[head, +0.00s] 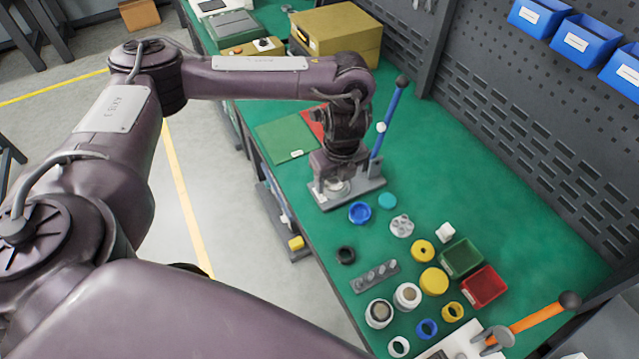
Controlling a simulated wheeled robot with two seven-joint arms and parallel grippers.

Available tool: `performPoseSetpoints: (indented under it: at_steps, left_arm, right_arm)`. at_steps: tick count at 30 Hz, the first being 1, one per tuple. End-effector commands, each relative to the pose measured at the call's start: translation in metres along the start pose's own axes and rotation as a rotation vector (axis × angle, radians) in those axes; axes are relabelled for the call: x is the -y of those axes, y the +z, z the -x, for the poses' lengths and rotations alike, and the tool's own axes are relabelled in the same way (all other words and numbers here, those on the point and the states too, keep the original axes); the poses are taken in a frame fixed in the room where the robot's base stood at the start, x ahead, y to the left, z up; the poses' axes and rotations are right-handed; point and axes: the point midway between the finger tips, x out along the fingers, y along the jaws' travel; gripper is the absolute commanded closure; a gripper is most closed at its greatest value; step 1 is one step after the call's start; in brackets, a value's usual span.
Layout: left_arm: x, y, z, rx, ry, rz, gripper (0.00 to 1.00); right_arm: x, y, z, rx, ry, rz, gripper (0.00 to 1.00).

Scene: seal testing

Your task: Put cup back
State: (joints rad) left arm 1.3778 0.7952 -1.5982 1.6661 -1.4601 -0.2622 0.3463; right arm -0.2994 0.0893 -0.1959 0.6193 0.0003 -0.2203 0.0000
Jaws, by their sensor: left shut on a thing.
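My left gripper (337,178) reaches down over the grey base plate of a press-like fixture (372,187) with a blue lever (386,125) ending in a dark knob. It is shut on a small pale metallic cup (337,188) that shows just below the fingers, at the base plate. The fingers hide much of the cup, and I cannot tell whether it touches the plate. The lever stands raised and tilted beside the gripper. My right gripper is not in view.
Blue (360,213), teal, black and yellow rings and caps lie in front. A grey pin rack (375,276), a green bin (461,258) and a red bin (483,288) stand nearby. An orange-handled tool (535,318) is at lower right.

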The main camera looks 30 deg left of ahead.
Motion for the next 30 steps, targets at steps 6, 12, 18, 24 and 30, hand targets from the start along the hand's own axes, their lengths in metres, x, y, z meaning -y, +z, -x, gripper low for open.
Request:
performPoseSetpoints:
  at_steps: [6,12,18,24,30]
  left_arm:
    - [0.0,-0.006,-0.036,-0.003,0.005,-0.006,0.68]
    - [0.0,-0.013,-0.091,-0.003,0.005,-0.004,0.68]
    - [0.001,-0.019,-0.141,-0.002,0.002,-0.005,0.68]
    - [0.002,-0.02,-0.16,0.002,-0.001,-0.006,0.68]
    - [0.002,-0.024,-0.188,-0.001,0.0,-0.005,0.68]
  right_arm:
    - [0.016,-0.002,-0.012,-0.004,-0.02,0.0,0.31]
    - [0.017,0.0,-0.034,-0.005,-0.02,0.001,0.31]
    - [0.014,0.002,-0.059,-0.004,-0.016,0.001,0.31]
    - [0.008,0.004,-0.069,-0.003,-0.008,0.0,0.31]
    - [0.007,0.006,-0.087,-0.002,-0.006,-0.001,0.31]
